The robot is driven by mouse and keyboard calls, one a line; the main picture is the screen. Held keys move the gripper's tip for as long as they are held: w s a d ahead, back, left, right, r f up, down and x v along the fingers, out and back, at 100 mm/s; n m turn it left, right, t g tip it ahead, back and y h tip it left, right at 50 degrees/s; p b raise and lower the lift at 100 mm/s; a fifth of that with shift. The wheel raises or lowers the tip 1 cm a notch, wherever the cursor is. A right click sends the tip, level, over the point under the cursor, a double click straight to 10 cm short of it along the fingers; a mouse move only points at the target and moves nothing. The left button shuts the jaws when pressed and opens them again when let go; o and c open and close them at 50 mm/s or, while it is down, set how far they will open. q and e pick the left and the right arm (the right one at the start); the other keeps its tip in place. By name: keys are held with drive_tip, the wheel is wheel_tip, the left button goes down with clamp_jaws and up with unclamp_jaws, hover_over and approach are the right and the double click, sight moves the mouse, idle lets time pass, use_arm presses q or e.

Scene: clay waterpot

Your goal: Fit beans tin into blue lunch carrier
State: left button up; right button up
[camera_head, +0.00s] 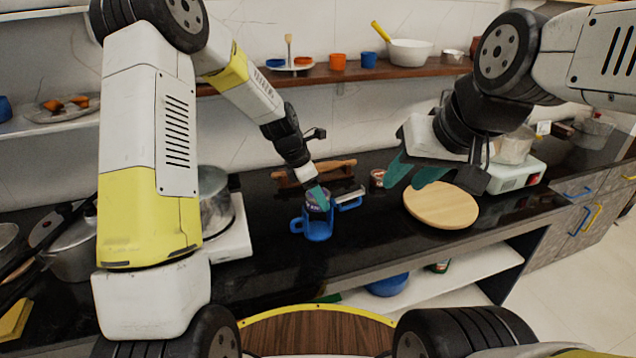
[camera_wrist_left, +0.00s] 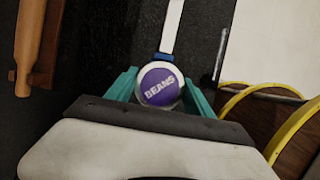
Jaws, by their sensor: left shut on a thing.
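The blue lunch carrier (camera_head: 319,231) stands on the dark counter in the head view, with blue handle parts at its left and upper right. My left gripper (camera_head: 318,194) points down over it and is shut on the beans tin (camera_head: 316,205). In the left wrist view, the tin's round purple top reading BEANS (camera_wrist_left: 160,84) lies between the teal fingers of my left gripper (camera_wrist_left: 160,92). The tin is at the carrier's mouth; I cannot tell whether it is inside. The tin hides most of the carrier there. My right gripper (camera_head: 413,176) is open and empty above a round board.
The round wooden board (camera_head: 441,206) lies to the right. A rolling pin on a stand (camera_head: 318,172) and a small brown-red tin (camera_head: 377,178) are behind the carrier. A pot on a white stove (camera_head: 215,205) is at left.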

use_arm(q)
drive_tip(key=shift+f, duration=0.15)
drive_tip(key=shift+f, duration=0.5)
drive_tip(key=shift+f, duration=0.3)
drive_tip(key=shift+f, duration=0.5)
drive_tip(key=shift+f, duration=0.2)
idle(0.5)
drive_tip(key=shift+f, duration=0.6)
drive_tip(key=shift+f, duration=0.45)
drive_tip(key=shift+f, duration=0.35)
drive_tip(key=shift+f, duration=0.35)
idle(0.5)
